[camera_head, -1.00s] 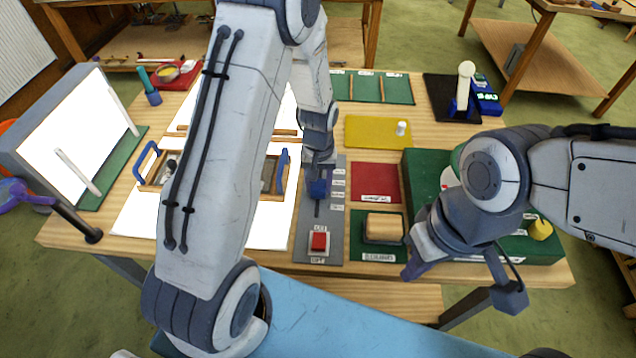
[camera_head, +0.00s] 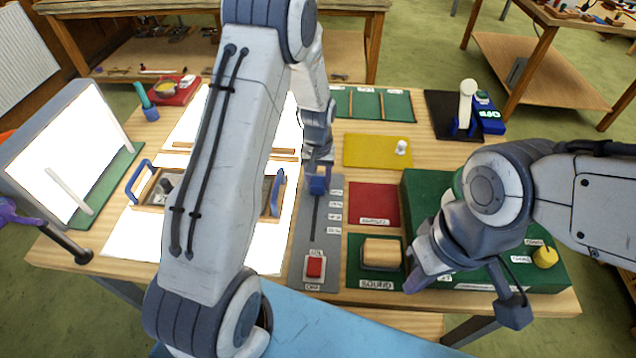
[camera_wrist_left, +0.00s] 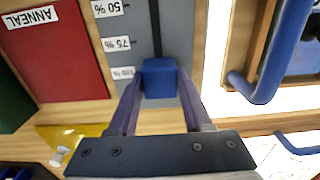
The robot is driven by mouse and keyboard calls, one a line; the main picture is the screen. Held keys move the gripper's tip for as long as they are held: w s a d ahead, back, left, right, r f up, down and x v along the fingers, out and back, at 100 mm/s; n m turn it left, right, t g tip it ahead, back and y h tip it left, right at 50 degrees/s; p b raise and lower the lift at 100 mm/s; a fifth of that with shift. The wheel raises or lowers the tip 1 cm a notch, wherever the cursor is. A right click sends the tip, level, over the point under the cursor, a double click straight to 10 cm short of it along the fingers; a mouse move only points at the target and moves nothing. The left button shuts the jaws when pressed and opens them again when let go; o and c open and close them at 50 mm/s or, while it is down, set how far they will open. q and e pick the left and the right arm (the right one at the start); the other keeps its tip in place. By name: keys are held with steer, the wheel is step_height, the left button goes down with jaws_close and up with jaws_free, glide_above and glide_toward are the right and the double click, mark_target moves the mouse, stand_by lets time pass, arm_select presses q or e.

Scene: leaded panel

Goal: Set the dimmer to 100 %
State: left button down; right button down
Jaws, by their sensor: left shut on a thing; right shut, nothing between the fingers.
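The dimmer is a grey panel (camera_head: 303,252) with a straight slot and percent labels along one side. Its blue slider knob (camera_head: 318,186) is at the far end of the slot. In the left wrist view the knob (camera_wrist_left: 160,78) sits level with the 100 % label (camera_wrist_left: 123,73), beyond the 75 % label (camera_wrist_left: 116,44). My left gripper (camera_wrist_left: 158,95) is shut on the knob, one finger on each side; it also shows in the head view (camera_head: 318,172). My right gripper (camera_head: 416,282) is shut and empty, above the front right of the table.
A red button (camera_head: 315,267) is at the panel's near end. A wooden block (camera_head: 381,252) on a green pad, a red pad (camera_head: 372,203) and a yellow plate (camera_head: 377,151) lie right of the panel. A tray with blue handles (camera_head: 137,180) stands left of it.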

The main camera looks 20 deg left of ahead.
mark_target(318, 180)
arm_select(q)
steer(key=shift+c, duration=1.6)
jaws_free()
steer(key=shift+w+a, duration=0.2)
steer(key=shift+w, duration=0.1)
steer(key=shift+d, duration=0.1)
steer(key=shift+r, duration=0.1)
step_height(318, 180, up, 10)
steer(key=b, duration=0.2)
steer(key=shift+r, duration=0.2)
